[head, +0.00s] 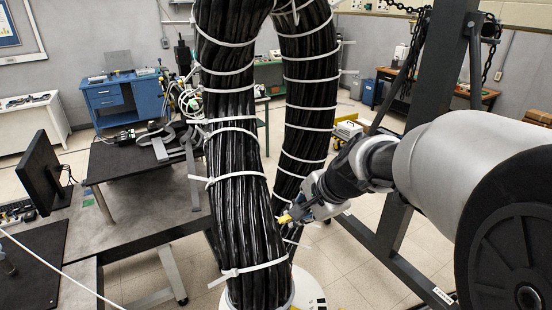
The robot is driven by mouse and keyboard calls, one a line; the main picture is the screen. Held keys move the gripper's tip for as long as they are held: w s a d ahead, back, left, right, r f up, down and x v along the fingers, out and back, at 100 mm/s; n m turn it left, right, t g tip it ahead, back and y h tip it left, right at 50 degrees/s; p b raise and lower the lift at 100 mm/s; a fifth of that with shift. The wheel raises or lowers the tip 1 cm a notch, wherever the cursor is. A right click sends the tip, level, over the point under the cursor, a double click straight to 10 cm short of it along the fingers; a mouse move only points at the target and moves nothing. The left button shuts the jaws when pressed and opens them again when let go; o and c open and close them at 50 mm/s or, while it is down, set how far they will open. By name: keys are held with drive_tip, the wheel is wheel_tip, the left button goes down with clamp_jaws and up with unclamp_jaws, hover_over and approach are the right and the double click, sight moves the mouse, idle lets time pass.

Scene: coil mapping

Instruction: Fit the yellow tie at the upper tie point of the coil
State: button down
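The coil (230,130) is a thick bundle of black cables that hangs in a loop, with two legs side by side. White ties ring both legs at intervals, among them an upper one (225,42) on the left leg and one (236,178) lower down. My gripper (291,214) is at the lower right of the left leg, close to the cables; I cannot tell whether it touches them. A small yellow piece (284,219) shows at its fingertips. It may be the yellow tie, but it is too small to be sure. The finger opening is not clear.
A dark steel frame with chains (425,75) stands to the right, behind my arm. A dark workbench (140,225) with a monitor (42,172) is on the left. A blue desk (122,98) stands farther back. Tiled floor shows at the lower right.

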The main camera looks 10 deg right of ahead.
drive_tip(key=shift+m, duration=0.5)
drive_tip(key=r, duration=0.2)
drive_tip(key=w+r+p, duration=0.1)
drive_tip(key=shift+a+r, duration=0.35)
drive_tip(key=shift+r, duration=0.05)
drive_tip(key=shift+w+a+f+b, duration=0.2)
drive_tip(key=shift+f+b, duration=0.1)
drive_tip(key=shift+f, duration=0.1)
drive_tip(key=shift+w+a+f+b, duration=0.25)
drive_tip(key=shift+w+a+f, duration=0.15)
drive_tip(key=shift+a+f, duration=0.2)
drive_tip(key=shift+w+a+f+b, duration=0.25)
drive_tip(key=shift+w+a+f, duration=0.2)
drive_tip(key=shift+f, duration=0.15)
drive_tip(key=shift+s+r, duration=0.1)
drive_tip(key=shift+s, duration=0.1)
drive_tip(key=shift+a, duration=0.1)
drive_tip(key=shift+w+a+f+b, duration=0.15)
drive_tip(key=shift+w+a+f, duration=0.1)
drive_tip(key=shift+a+f, duration=0.15)
drive_tip(key=shift+w+a+f+b, duration=0.15)
drive_tip(key=shift+w+a+f, duration=0.1)
drive_tip(key=shift+f, duration=0.2)
drive_tip(key=shift+w+a+f, duration=0.2)
drive_tip(key=shift+a+f, duration=0.15)
drive_tip(key=shift+f, duration=0.1)
drive_tip(key=c, duration=1.6)
unclamp_jaws()
drive_tip(key=shift+o, duration=0.3)
